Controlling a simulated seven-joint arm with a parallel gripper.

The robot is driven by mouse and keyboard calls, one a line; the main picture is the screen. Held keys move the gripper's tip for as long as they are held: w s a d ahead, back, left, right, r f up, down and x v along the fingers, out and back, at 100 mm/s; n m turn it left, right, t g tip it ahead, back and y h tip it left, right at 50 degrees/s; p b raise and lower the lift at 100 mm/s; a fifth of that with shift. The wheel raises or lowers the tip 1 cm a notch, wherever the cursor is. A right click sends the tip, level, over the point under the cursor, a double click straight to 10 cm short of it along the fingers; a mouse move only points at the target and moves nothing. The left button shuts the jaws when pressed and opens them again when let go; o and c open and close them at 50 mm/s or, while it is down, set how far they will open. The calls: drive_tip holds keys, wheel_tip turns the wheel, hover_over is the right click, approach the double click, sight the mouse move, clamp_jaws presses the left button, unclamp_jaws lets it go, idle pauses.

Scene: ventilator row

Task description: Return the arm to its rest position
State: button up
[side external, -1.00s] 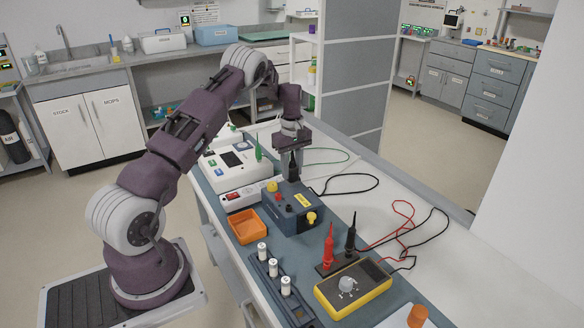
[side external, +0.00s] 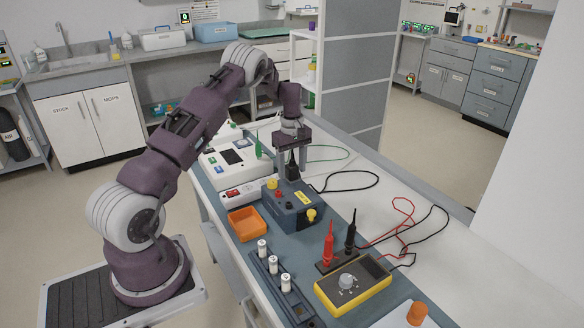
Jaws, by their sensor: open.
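My gripper (side external: 291,156) points down over the far part of the bench, above the back of a blue-grey box (side external: 290,212) with coloured terminals. Its fingers are open. A black plug (side external: 292,171) with a black cable stands just below and between the fingertips, at the far edge of the box. I cannot tell from this angle whether the fingers touch it. My arm reaches forward over the bench from its base at left.
A white device (side external: 235,162) stands left of the gripper. An orange tray (side external: 247,223), a holder with white cylinders (side external: 273,270), red and black probes (side external: 329,246) and a yellow multimeter (side external: 352,287) lie nearer. A grey partition (side external: 352,75) rises behind.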

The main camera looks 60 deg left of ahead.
wheel_tip(320, 180, up, 6)
drive_tip(key=shift+r, duration=0.25)
drive_tip(key=s+d+r+m+t, duration=0.1)
drive_tip(key=s+d+r+m, duration=0.3)
drive_tip(key=d+r, duration=0.6)
drive_tip(key=s+d+r+m+t, duration=0.2)
drive_tip(key=s+d+r+m, duration=0.2)
drive_tip(key=d+r, duration=0.65)
drive_tip(key=s+d+m+t, duration=0.1)
drive_tip(key=s+d+m, duration=0.4)
drive_tip(key=s, duration=0.6)
drive_tip(key=s+d+m+t, duration=0.1)
drive_tip(key=s+d+m, duration=0.4)
drive_tip(key=s, duration=0.6)
drive_tip(key=shift+d+f+t, duration=0.3)
drive_tip(key=shift+d, duration=0.55)
drive_tip(key=shift+w, duration=0.1)
